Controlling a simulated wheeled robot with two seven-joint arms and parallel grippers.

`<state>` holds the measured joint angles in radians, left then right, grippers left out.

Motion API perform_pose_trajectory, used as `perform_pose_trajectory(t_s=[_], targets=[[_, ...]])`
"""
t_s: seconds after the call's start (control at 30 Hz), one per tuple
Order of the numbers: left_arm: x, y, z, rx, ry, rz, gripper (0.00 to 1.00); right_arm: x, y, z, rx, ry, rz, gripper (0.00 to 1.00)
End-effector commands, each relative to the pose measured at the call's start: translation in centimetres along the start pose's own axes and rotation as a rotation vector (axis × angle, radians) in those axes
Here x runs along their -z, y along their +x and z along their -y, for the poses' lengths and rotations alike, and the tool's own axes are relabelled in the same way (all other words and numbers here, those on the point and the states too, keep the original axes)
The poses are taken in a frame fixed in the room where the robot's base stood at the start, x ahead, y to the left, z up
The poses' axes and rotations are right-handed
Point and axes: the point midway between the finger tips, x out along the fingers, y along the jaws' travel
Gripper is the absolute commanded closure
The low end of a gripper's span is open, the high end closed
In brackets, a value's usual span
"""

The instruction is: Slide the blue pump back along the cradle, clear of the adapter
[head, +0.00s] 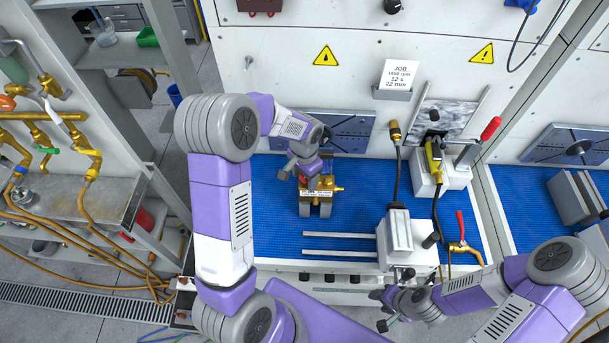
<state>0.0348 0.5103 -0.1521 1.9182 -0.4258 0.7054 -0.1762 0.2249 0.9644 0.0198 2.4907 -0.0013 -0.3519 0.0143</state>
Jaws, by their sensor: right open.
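A brass unit (333,189) with a white label and red parts sits on grey supports (325,209) on the blue mat, left of centre. I cannot single out the adapter or cradle with certainty. My right gripper (379,309) is open and empty at the bench's front edge, below the grey-white block.
Two pale rails (338,236) lie in front of the brass unit. A grey-white block (396,238) with a cable stands to their right. A red-handled clamp (478,142) and a brass valve (461,247) are further right. The blue mat (365,195) is clear between.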

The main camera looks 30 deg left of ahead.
Motion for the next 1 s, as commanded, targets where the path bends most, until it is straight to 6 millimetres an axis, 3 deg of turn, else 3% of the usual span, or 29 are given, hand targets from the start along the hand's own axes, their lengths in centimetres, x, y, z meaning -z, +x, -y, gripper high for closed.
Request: perform_pose_trajectory(t_s=[0.27,0.7,1.0], targets=[[0.1,-0.7,0.1,0.001,0.000,-0.004,0.35,0.0,0.1,0.0,0.000,0.000,0.000,0.53],[0.1,-7.1,0.0,0.001,0.000,-0.003,0.35,0.0,0.3,-0.1,0.000,0.000,0.000,0.53],[0.0,-7.6,0.0,0.000,0.000,0.000,0.35,0.0,0.3,-0.1,0.000,0.000,0.000,0.53]])
